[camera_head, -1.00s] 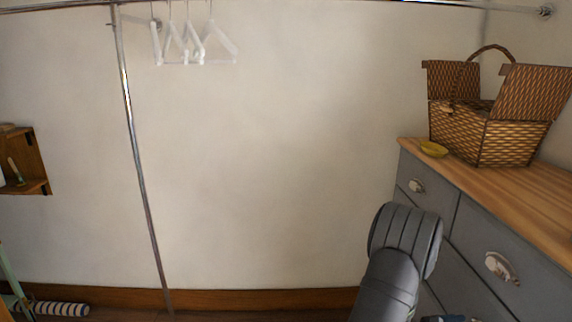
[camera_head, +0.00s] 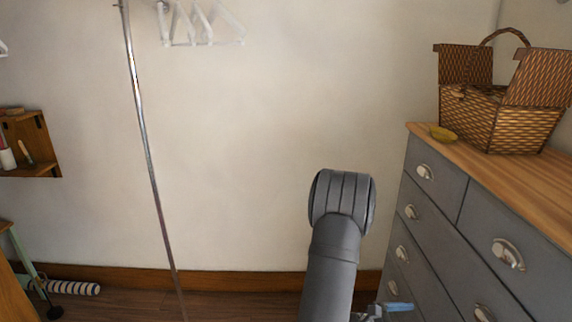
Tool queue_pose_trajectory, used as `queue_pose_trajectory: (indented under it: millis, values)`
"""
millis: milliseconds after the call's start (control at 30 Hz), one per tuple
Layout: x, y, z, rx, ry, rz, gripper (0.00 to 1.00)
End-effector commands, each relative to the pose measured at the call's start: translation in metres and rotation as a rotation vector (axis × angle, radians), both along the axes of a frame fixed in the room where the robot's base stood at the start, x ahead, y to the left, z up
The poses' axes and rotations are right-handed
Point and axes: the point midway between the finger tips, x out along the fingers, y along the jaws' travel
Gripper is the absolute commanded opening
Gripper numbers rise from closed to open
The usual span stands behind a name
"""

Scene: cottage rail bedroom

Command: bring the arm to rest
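My grey arm (camera_head: 335,245) rises from the bottom edge, right of the middle, with its rounded elbow joint (camera_head: 342,198) uppermost. A small grey and blue part at the bottom edge, right of the arm, looks like my gripper (camera_head: 388,308). Most of it is cut off, so I cannot tell whether it is open, shut or holding anything.
A grey dresser (camera_head: 440,225) with a wooden top stands at the right. A metal rail post (camera_head: 146,150), white hangers (camera_head: 205,30) and a wooden wall shelf (camera_head: 45,145) are at the left.

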Motion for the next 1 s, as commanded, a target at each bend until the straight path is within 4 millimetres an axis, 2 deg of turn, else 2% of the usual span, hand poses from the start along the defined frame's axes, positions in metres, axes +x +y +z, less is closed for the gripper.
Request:
queue_pose_trajectory:
  millis: [33, 467, 933, 1000]
  values:
    - [-0.002, -0.011, 0.000, 0.000, -0.002, -0.010, 0.89]
    - [-0.002, -0.082, 0.000, 0.000, -0.004, -0.010, 0.89]
    - [-0.003, -0.175, 0.000, -0.001, -0.004, -0.009, 0.89]
    - [-0.001, -0.173, -0.003, 0.001, -0.054, -0.005, 0.89]
